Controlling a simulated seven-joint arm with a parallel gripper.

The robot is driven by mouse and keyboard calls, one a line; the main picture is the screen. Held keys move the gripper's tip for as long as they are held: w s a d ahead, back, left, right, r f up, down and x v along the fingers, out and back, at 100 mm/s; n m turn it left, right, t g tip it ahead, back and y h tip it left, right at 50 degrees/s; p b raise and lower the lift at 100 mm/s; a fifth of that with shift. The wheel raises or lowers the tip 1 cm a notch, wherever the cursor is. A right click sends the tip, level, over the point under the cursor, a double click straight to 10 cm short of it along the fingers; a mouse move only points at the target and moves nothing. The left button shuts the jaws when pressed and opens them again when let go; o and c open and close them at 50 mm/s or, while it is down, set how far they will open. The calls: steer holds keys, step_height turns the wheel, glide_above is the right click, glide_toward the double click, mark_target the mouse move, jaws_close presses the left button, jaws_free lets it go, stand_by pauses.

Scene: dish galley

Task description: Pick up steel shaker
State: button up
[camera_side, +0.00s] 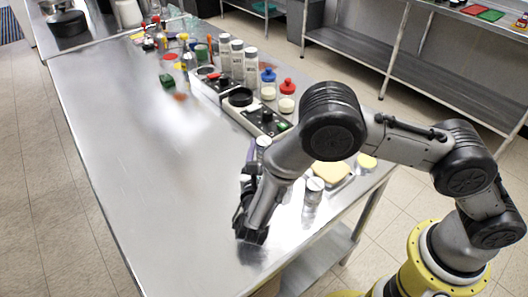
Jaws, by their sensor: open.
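A small steel shaker (313,192) with a pale round top stands on the steel table (130,140), just right of my forearm. A similar silver-topped piece (263,142) shows behind my wrist, and its lower part is hidden. I cannot tell which of the two the task means. My gripper (250,232) points down low over the near part of the table, left of the shaker and apart from it. It is open, and no object shows between its fingers.
A row of burner-like units (240,97) runs along the table's right side, with several pale shakers (237,60) and red and blue-topped jars (287,95) beside it. A yellow block (330,172) lies behind the shaker. The table's left half is clear. A dark pot (67,24) stands far left.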

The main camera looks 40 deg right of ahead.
steer(key=shift+w+d, duration=0.15)
steer(key=c, duration=0.9)
jaws_close()
